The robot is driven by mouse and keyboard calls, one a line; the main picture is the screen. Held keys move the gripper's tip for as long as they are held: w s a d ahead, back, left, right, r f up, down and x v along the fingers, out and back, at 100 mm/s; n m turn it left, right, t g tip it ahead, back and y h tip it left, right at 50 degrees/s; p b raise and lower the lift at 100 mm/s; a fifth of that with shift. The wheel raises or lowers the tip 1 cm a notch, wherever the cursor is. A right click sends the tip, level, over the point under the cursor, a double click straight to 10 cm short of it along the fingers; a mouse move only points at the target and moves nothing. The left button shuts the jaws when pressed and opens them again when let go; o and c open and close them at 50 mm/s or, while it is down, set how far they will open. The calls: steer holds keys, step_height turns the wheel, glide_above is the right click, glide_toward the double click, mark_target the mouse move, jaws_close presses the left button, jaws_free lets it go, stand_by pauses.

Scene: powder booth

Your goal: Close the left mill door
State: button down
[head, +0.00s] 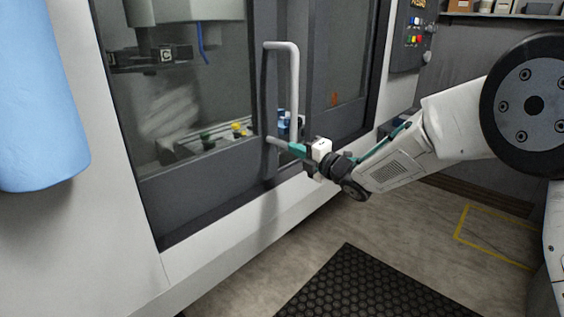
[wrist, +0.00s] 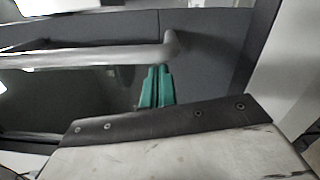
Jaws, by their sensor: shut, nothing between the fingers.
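The left mill door (head: 200,185) is a dark frame with a large window, and the machine's inside shows through it. A light grey bar handle (head: 295,85) stands upright at its right edge. A strip right of that edge shows blue and white parts inside; I cannot tell how wide any gap is. My gripper (head: 291,148) is at the handle's lower end, its teal fingers together and empty. In the wrist view the fingers (wrist: 155,88) point at the handle (wrist: 90,58) beside its bent end. I cannot tell whether they touch it.
The right door (head: 340,110) has its own dark frame and window. A control panel (head: 412,35) with coloured buttons is right of it. A blue cylinder (head: 40,95) hangs at the left. A black mat (head: 370,290) lies on the otherwise clear floor in front.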

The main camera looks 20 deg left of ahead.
steer(key=w+d, duration=0.2)
steer(key=w, duration=0.6)
steer(key=shift+w+d, duration=0.4)
steer(key=shift+r, duration=0.2)
